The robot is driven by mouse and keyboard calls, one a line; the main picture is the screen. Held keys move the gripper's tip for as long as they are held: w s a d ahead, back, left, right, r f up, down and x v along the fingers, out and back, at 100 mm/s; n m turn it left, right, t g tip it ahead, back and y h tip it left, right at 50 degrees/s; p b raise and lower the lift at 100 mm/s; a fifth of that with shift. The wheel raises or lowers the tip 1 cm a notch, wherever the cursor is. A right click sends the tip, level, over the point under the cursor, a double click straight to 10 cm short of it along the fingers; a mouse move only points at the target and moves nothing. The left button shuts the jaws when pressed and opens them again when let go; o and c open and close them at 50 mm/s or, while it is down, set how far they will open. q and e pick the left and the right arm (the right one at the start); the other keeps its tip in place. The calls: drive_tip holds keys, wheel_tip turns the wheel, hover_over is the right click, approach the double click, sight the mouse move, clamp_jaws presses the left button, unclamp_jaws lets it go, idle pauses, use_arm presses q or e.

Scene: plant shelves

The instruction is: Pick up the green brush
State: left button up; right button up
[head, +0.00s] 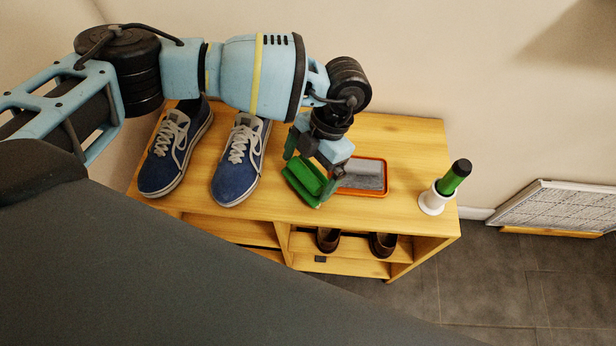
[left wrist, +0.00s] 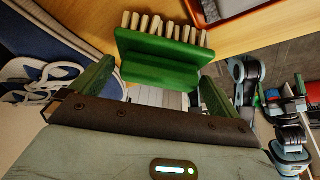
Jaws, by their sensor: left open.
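The green brush (head: 303,178) is at the front edge of the wooden shelf top, left of a tray. In the left wrist view the brush (left wrist: 160,62) shows its green grip side and a row of pale bristles along its far edge. My left gripper (head: 311,172) is at the brush, with its dark green fingers apart. In the left wrist view the brush's grip lies ahead of and between the fingers of this gripper (left wrist: 156,92). I cannot tell whether either finger touches it. My right gripper is not seen.
An orange-rimmed tray (head: 373,194) with a grey block (head: 362,174) is close on the right. Blue sneakers (head: 236,172) stand on the left. A white holder (head: 433,203) with a green-handled item (head: 453,178) stands at the right end. Brown shoes (head: 328,240) sit on the shelf below.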

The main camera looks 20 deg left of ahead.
sight(301, 179)
use_arm(q)
drive_tip(key=shift+s+f, duration=0.1)
drive_tip(key=shift+f, duration=0.05)
drive_tip(key=c, duration=1)
drive_tip(key=shift+o, duration=0.2)
drive_tip(key=shift+r, duration=0.2)
drive_tip(key=shift+r, duration=0.65)
drive_tip(key=shift+s+r, duration=0.25)
drive_tip(key=shift+r, duration=0.8)
drive_tip(key=s+d+r+p, duration=0.1)
drive_tip(key=s+d, duration=0.3)
drive_tip(key=s, duration=1.1)
drive_tip(key=shift+d+r, duration=0.15)
drive_tip(key=shift+d, duration=0.05)
drive_tip(key=shift+w, duration=0.15)
